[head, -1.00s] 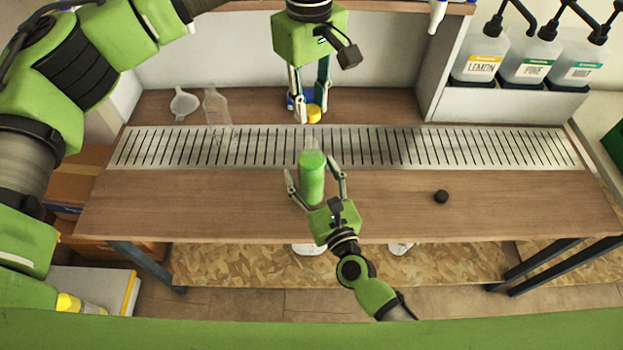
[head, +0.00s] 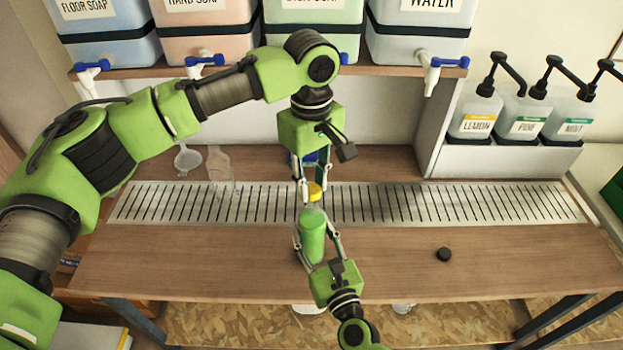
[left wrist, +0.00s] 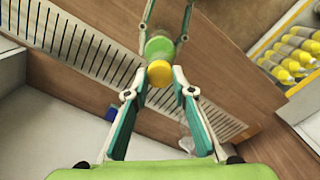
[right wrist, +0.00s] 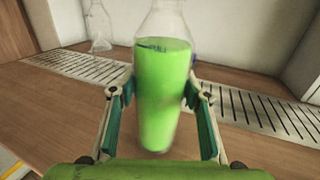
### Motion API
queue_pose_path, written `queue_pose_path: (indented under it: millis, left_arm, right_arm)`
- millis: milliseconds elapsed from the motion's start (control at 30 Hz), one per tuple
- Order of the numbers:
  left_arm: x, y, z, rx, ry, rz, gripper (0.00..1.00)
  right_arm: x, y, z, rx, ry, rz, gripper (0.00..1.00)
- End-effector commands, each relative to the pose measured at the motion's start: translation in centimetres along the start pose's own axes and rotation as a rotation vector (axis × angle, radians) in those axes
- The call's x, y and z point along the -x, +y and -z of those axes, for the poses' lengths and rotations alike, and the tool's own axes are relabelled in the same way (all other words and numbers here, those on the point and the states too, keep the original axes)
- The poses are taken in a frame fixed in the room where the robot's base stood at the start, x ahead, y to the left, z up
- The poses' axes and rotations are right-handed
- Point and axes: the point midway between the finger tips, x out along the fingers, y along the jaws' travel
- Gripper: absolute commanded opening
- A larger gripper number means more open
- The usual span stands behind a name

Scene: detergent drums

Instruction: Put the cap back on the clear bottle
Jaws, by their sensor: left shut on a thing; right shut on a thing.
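The clear bottle (head: 312,238) with green liquid is upright in front of the slotted metal strip; it also shows in the right wrist view (right wrist: 163,90). My right gripper (head: 316,236) is shut on its sides. The yellow cap (head: 314,191) is in my left gripper (head: 312,183), just above the bottle's mouth. The left wrist view shows the cap (left wrist: 160,73) between the fingertips, with the bottle (left wrist: 160,47) beyond. I cannot tell whether cap and neck touch.
A black round cap (head: 444,254) lies on the table to the right. An empty clear bottle (head: 219,165) and a funnel (head: 187,158) stand at the back left. Pump bottles (head: 476,117) stand at the back right. Large dispensers (head: 312,30) sit on the shelf above.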

Motion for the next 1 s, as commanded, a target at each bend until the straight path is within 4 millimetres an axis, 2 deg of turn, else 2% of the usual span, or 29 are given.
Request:
queue_pose_path:
  millis: [333, 700, 1000]
  left_arm:
    - [-0.1, 0.0, 0.0, 0.000, 0.000, 0.001, 0.17]
    - [-1.8, 0.0, 0.0, -0.001, -0.001, 0.001, 0.17]
    - [-1.8, 0.0, 0.0, -0.001, 0.000, 0.001, 0.17]
  right_arm:
    - [0.0, 0.0, 0.0, 0.001, 0.000, 0.000, 0.05]
    - [0.0, 0.0, 0.0, 0.001, 0.000, 0.000, 0.05]
    - [0.0, 0.0, 0.0, 0.001, 0.001, 0.000, 0.05]
